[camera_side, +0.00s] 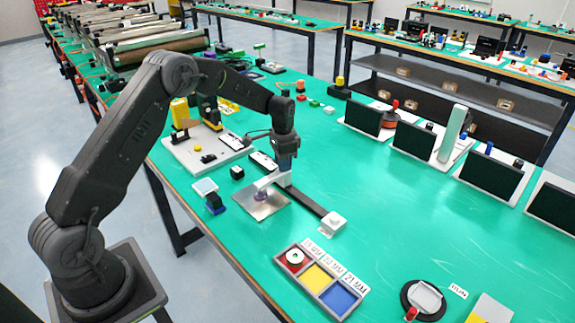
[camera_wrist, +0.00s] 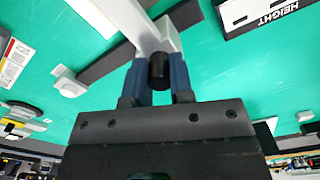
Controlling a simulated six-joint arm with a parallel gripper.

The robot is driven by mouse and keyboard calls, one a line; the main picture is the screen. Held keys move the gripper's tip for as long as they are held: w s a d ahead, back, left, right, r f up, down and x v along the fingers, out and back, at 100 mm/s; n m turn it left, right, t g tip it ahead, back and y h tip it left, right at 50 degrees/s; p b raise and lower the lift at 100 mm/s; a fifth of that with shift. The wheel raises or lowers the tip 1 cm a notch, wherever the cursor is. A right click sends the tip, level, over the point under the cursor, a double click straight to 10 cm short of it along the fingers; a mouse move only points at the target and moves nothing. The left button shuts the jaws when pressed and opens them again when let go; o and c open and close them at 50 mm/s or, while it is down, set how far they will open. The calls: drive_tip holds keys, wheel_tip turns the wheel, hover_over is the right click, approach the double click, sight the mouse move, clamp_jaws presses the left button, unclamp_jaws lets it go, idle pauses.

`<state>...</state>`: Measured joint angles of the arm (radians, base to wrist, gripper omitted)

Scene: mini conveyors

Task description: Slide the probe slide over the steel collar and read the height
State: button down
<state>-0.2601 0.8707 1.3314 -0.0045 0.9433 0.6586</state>
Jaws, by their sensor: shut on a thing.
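My gripper (camera_side: 284,166) is low over the bench. In the wrist view its two blue fingers (camera_wrist: 159,80) are shut on the black knob (camera_wrist: 158,66) of the white probe slide (camera_wrist: 152,35). The wrist view shows a HEIGHT readout panel (camera_wrist: 262,16).
A tray (camera_side: 319,289) has red, yellow and blue compartments with MM labels; a pale ring (camera_side: 294,257) sits in the red one. A white block (camera_side: 333,222) ends the rail. A black round stand (camera_side: 424,300) is at the front right.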

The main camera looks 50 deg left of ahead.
drive_tip(key=shift+a, duration=0.4)
drive_tip(key=c, duration=1.4)
unclamp_jaws()
drive_tip(key=o, duration=0.4)
drive_tip(key=shift+d, duration=0.1)
drive_tip(key=shift+r, duration=0.1)
wheel_tip(320, 180, up, 14)
